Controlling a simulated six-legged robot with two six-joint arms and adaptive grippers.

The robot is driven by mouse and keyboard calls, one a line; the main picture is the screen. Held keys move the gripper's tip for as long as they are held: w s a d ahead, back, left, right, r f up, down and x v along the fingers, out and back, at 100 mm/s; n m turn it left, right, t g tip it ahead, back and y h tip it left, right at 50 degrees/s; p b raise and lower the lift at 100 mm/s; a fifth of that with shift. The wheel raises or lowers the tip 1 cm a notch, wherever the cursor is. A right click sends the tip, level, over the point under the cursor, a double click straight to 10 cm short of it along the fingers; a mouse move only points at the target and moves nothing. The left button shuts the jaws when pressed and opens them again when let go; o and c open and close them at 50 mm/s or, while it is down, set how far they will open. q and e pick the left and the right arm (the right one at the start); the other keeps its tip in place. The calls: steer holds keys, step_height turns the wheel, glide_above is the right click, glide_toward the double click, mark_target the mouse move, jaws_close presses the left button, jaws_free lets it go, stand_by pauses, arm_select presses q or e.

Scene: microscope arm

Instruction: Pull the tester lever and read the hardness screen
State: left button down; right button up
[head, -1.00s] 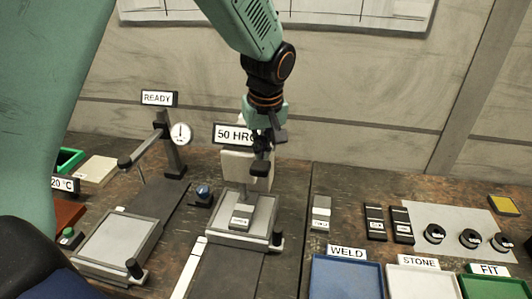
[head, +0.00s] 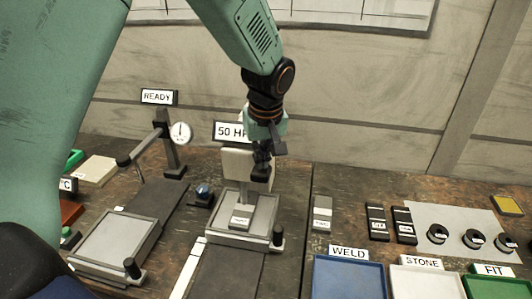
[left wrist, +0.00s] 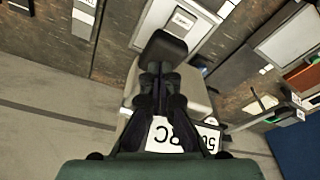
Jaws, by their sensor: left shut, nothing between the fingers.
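The hardness tester (head: 235,163) is a pale column with a grey base on the bench. A grey block with a white label (head: 240,222) sits on the tester's stage. My left gripper (head: 262,172) is shut and empty, pointing down in front of the column; it also shows in the left wrist view (left wrist: 160,55). My right gripper is out of view.
To the right are blue (head: 347,277), white and green trays, small dark blocks and several black rings (head: 437,234).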

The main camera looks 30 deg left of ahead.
arm_select(q)
steer(key=shift+b+x, duration=0.5)
steer(key=shift+x, duration=0.5)
steer(key=shift+s+d+f, duration=0.2)
steer(key=shift+s+r, duration=0.1)
steer(key=shift+s, duration=0.1)
